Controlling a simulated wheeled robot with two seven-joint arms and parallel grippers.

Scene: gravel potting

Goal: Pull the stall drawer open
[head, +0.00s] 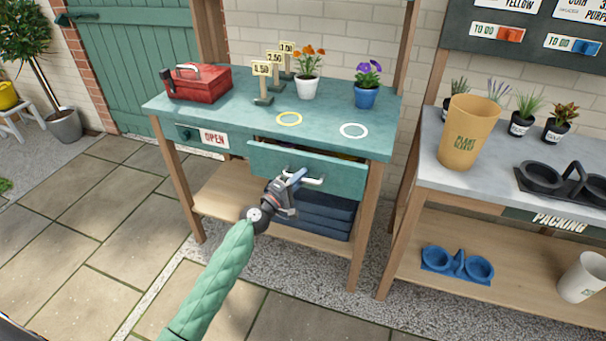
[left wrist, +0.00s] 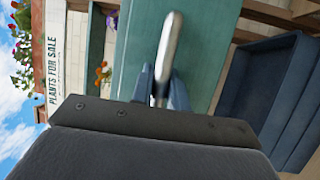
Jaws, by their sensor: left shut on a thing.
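The green stall drawer (head: 338,178) is in the stall's front, in the head view. It stands a little way out, and a narrow strip of its inside shows behind its front panel. Its metal handle (head: 318,182) is a bar on that panel; it also shows in the left wrist view (left wrist: 170,45). My left gripper (head: 297,179) is shut on the handle, with its blue fingers (left wrist: 160,86) on either side of the bar. The drawer front (left wrist: 205,30) is close beyond the fingers. My right gripper is not in view.
The stall top (head: 225,110) holds a red toolbox (head: 197,83), price signs and two potted flowers. Dark blue crates (head: 320,212) sit on the shelf below the drawer. A packing bench (head: 430,155) stands to the right. Paving in front of the stall is clear.

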